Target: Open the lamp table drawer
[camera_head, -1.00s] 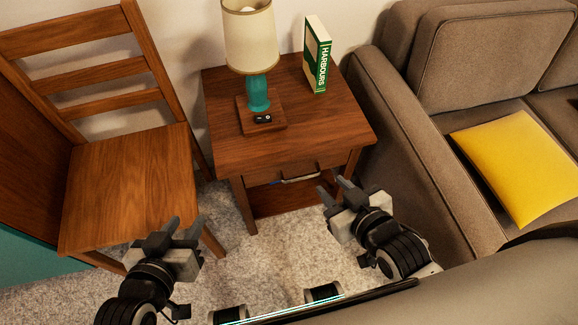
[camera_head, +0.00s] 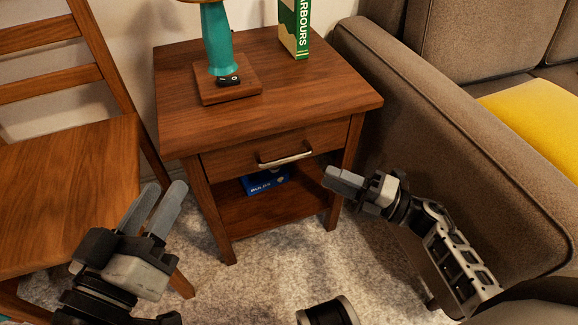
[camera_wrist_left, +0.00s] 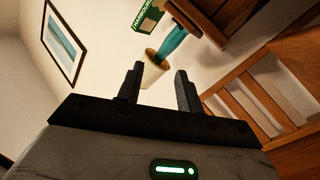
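The lamp table (camera_head: 290,75) is a brown wooden side table. Its drawer (camera_head: 225,160) looks shut, the front flush with the frame. A light metal bar handle (camera_head: 285,159) crosses the drawer front. My right gripper (camera_head: 328,178) is just right of and below the handle, by the table's right front leg, apparently apart from the handle. Its fingers overlap in the view, so their gap is unclear. My left gripper (camera_head: 166,185) is open and empty, left of the table in front of the chair. Its spread fingers also show in the left wrist view (camera_wrist_left: 158,72).
A teal lamp (camera_head: 218,40) on a wooden base and a green-and-white book (camera_head: 295,28) stand on the table. A blue box (camera_head: 265,182) lies on the lower shelf. A wooden chair (camera_head: 80,170) is at left, a brown sofa (camera_head: 450,150) at right. Carpet (camera_head: 280,255) in front is mostly clear.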

